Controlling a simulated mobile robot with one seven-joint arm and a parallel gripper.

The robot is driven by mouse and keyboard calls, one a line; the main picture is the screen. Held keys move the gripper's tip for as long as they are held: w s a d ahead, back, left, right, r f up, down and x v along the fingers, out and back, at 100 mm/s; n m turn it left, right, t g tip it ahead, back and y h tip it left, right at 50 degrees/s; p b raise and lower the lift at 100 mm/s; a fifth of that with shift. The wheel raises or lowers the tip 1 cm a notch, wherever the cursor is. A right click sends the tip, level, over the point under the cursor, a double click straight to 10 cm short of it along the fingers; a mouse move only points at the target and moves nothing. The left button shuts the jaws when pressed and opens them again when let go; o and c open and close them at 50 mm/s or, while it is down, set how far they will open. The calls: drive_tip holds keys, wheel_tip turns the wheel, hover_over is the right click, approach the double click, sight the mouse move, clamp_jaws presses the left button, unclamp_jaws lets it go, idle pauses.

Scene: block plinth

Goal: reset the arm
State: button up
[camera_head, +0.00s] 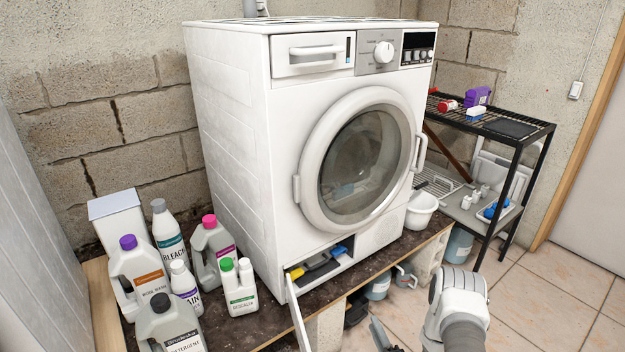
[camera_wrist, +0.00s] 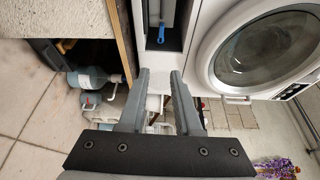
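My gripper (camera_wrist: 162,78) shows in the wrist view with its two grey fingers apart and nothing clearly held between them. Its tips point towards the low front of the white washing machine (camera_wrist: 205,65). In the head view my pale arm comes up at the lower right, in front of the plinth; I cannot clearly make out the fingers there. The washing machine (camera_head: 240,130) stands on the plinth with its round door (camera_head: 312,150) shut. A low flap (camera_head: 298,315) hangs open, and yellow and blue items (camera_head: 318,265) show in the opening behind it.
Several detergent bottles (camera_head: 138,270) and a white box (camera_head: 118,215) crowd the plinth (camera_head: 105,310) at left. A white tub (camera_head: 420,210) sits at the machine's right. A black wire rack (camera_head: 516,165) stands further right. Tiled floor (camera_head: 560,290) is clear at the lower right.

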drive_tip(key=w+a+r+n+g+y, duration=0.25)
drive_tip(key=a+r+y, duration=0.3)
drive_tip(key=r, duration=0.45)
drive_tip(key=w+a+r+n+g+y, duration=0.1)
drive_tip(key=a+r+n+g+y, duration=0.2)
drive_tip(key=a+r+y, duration=0.5)
drive_tip(key=s+a+r+n+g+h, duration=0.1)
drive_tip(key=s+a+r+n+g, duration=0.25)
drive_tip(key=s+r+g, duration=0.35)
drive_tip(key=s+a+r+n+g+h, duration=0.1)
drive_tip(key=s+a+r+n+g, duration=0.2)
drive_tip(key=r, duration=0.6)
drive_tip(key=s+d+r+n+g+h, duration=0.1)
drive_tip(key=s+d+r+n+h, duration=0.15)
drive_tip(key=s, duration=0.45)
drive_tip(key=s+d+r+n+g+h, duration=0.1)
drive_tip(key=s+r+g+h, duration=0.1)
drive_tip(key=s+r+h, duration=0.3)
drive_tip(key=s+d+r+t+h, duration=0.4)
drive_tip(key=s+d+t+h, duration=0.4)
drive_tip(key=d, duration=0.5)
wheel_tip(320, 180, up, 23)
drive_tip(key=s+g+p, duration=0.1)
drive_tip(key=p, duration=2.2)
drive_tip(key=shift+f, duration=0.15)
drive_tip(key=shift+a, duration=0.1)
